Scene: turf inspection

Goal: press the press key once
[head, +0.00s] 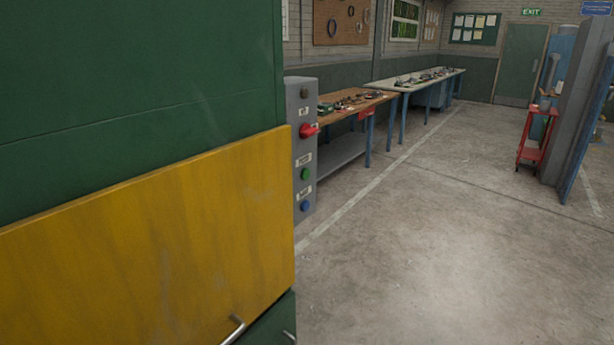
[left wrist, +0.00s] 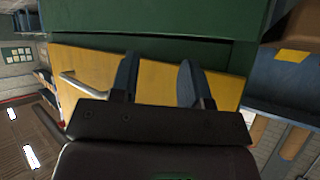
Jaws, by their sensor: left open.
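A grey control panel (head: 302,148) stands at the right edge of the green cabinet in the head view. It carries a dark round part at the top, a red rotary switch (head: 309,131), a green button (head: 305,174) and a blue button (head: 305,206). Small labels sit above them, too small to read, so I cannot tell which one is the press key. My left gripper (left wrist: 157,78) is open and empty in the left wrist view, with the yellow panel behind its fingers. The control panel is not recognisable in that view. My right gripper is in neither view.
A green cabinet (head: 130,85) with a yellow panel (head: 150,235) and metal handle (head: 233,330) fills the left. Workbenches (head: 352,103) line the wall beyond. A red cart (head: 533,135) stands at the far right. The concrete floor (head: 430,230) between is clear.

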